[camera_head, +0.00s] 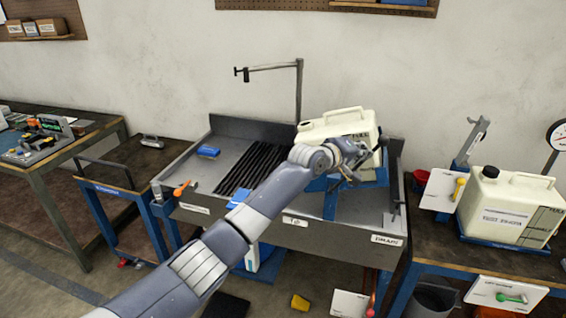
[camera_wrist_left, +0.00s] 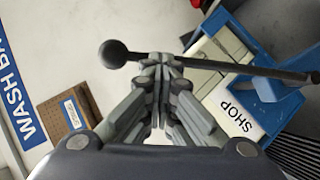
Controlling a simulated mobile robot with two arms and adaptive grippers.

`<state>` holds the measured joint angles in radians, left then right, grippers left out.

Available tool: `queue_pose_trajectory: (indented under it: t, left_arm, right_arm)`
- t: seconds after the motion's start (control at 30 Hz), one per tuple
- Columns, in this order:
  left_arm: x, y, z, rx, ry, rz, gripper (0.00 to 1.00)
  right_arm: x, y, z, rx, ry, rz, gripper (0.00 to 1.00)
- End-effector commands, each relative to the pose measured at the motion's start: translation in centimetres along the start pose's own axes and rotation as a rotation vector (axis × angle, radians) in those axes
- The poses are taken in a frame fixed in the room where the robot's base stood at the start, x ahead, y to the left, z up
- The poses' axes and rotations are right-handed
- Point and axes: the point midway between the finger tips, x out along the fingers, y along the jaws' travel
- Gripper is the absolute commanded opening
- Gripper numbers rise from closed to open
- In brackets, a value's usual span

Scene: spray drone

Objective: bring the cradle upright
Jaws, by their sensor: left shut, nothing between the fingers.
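The blue cradle (camera_head: 331,198) stands at the right part of the grey sink and holds a cream jug (camera_head: 335,118). My left arm crosses in front, hiding part of both. In the wrist view the blue cradle frame (camera_wrist_left: 274,88) and the jug with its white label (camera_wrist_left: 236,118) are at the right. A dark bar with a round black knob (camera_wrist_left: 113,54) runs across the picture at my fingertips. My left gripper (camera_head: 358,163) is shut and empty at the bar, its tips (camera_wrist_left: 160,62) close to it; I cannot tell whether they touch.
The grey sink (camera_head: 330,237) has a black slatted rack (camera_head: 250,167) and a tall metal post (camera_head: 299,95). A blue block (camera_head: 208,151) lies at its left. Another cream jug (camera_head: 510,205) stands on the right bench. A blue cart (camera_head: 113,188) is at the left.

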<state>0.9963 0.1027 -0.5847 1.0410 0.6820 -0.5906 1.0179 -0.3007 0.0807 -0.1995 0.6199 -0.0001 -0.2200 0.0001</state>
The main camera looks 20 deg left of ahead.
Motion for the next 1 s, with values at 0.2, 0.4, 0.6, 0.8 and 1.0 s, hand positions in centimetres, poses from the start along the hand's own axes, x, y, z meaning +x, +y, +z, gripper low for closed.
queue_pose_trajectory:
  t: [0.2,0.4,0.6,0.8,1.0]
  left_arm:
    - [1.1,0.1,1.6,-0.003,-0.005,0.005,0.00]
    - [1.8,0.1,2.8,-0.004,-0.005,0.007,0.00]
    - [2.3,0.1,3.4,-0.003,-0.003,0.010,0.00]
    - [2.5,0.1,3.8,-0.003,-0.002,0.010,0.00]
    - [2.6,0.1,3.9,-0.002,-0.002,0.011,0.00]
  right_arm:
    - [-0.1,0.0,-0.1,0.000,0.001,0.000,0.00]
    - [0.0,0.0,-0.1,0.000,0.001,0.000,0.00]
    - [0.0,0.0,-0.1,0.000,0.001,0.000,0.00]
    - [0.1,0.0,-0.1,-0.001,0.001,0.000,0.00]
    - [0.1,0.0,-0.1,-0.001,0.001,0.000,0.00]
